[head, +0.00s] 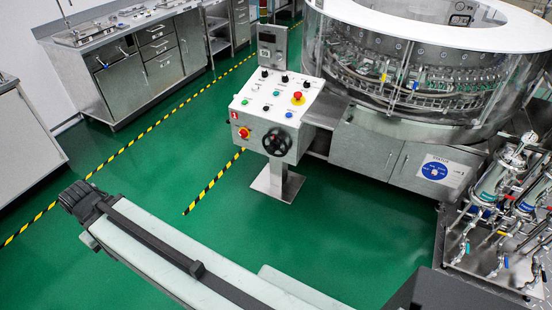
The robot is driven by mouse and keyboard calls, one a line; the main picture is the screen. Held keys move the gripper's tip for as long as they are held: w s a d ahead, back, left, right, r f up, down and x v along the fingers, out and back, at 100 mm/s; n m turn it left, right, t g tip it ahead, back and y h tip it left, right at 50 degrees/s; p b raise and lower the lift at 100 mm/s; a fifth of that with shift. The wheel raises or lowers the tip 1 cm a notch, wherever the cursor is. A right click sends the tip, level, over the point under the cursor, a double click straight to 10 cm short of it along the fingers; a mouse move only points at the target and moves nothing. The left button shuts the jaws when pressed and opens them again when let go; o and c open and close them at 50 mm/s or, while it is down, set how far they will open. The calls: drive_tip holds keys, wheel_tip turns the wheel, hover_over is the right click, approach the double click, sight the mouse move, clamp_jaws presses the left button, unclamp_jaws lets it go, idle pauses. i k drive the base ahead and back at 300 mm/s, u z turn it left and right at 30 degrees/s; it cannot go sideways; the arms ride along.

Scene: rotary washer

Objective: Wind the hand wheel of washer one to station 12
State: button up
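The rotary washer (372,148) is a large round steel machine with a clear wall and a white top ring, at the upper right. A white control box (252,105) on a steel pedestal stands at its left front. The black hand wheel (277,141) is on the box's front face, at the lower right of that face. Its station reading is too small to make out. My arm runs from the bottom of the picture up to the left, over the floor and well apart from the wheel. My gripper cannot be made out at the arm's dark end.
Steel cabinets (161,68) line the back left. A grey counter (22,145) is at the left edge. Pipes and valves (495,205) stand at the right. Green floor (330,240) with yellow-black tape lies open before the control box.

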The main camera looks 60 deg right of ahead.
sight(274, 146)
drive_tip(key=z, duration=0.2)
drive_tip(key=i, duration=0.85)
drive_tip(key=u, duration=0.1)
